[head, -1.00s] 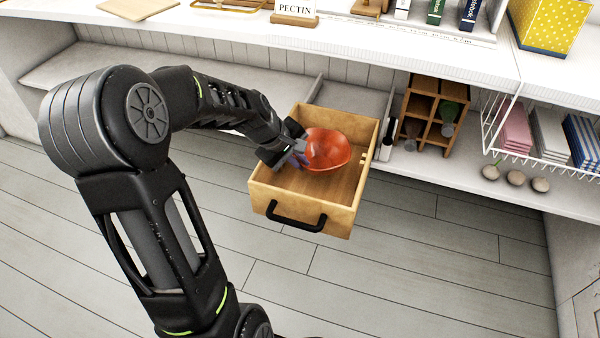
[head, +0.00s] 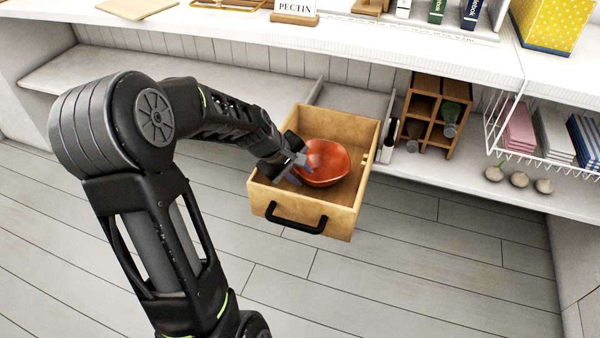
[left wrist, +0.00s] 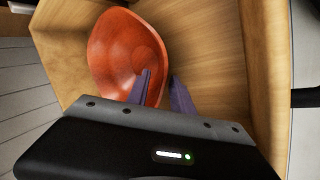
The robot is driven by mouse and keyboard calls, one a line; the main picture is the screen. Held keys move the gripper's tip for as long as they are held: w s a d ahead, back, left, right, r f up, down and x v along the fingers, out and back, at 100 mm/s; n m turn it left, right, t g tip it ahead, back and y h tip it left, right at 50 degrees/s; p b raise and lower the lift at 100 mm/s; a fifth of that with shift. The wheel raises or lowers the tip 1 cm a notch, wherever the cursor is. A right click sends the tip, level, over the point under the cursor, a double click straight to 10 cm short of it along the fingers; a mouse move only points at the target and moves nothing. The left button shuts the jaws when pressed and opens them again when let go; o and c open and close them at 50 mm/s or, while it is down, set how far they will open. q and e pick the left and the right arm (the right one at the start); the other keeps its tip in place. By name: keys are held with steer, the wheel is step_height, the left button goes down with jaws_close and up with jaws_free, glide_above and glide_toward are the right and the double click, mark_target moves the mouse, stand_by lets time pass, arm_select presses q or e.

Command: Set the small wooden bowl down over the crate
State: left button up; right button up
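The small reddish-orange wooden bowl (head: 325,163) sits upright inside the light wooden crate (head: 342,221), a drawer-like box with a black front handle. It also shows in the left wrist view (left wrist: 112,50), inside the wooden walls. My left gripper (head: 301,174) is at the bowl's left side, low in the crate. Its two purple-grey fingers (left wrist: 163,88) are apart, one over the bowl's inside and the other beyond the rim. The rim lies between them; I cannot tell whether either touches it. The bowl's underside is hidden. My right gripper is not in view.
A wooden cubby rack (head: 431,115) stands on the lower shelf right of the crate. A white wire basket (head: 497,130) hangs at the right, with several round brown things (head: 518,179) below. The white upper shelf (head: 200,35) overhangs behind. The floor in front is clear.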

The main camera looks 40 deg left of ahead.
arm_select(q)
steer(key=shift+r, duration=0.25)
steer(key=p+v, duration=0.4)
steer(key=v, duration=0.7)
steer(key=shift+s+r+p, duration=0.25)
steer(key=shift+s+p, duration=0.05)
steer(key=shift+p, duration=0.05)
steer(key=shift+a, duration=0.15)
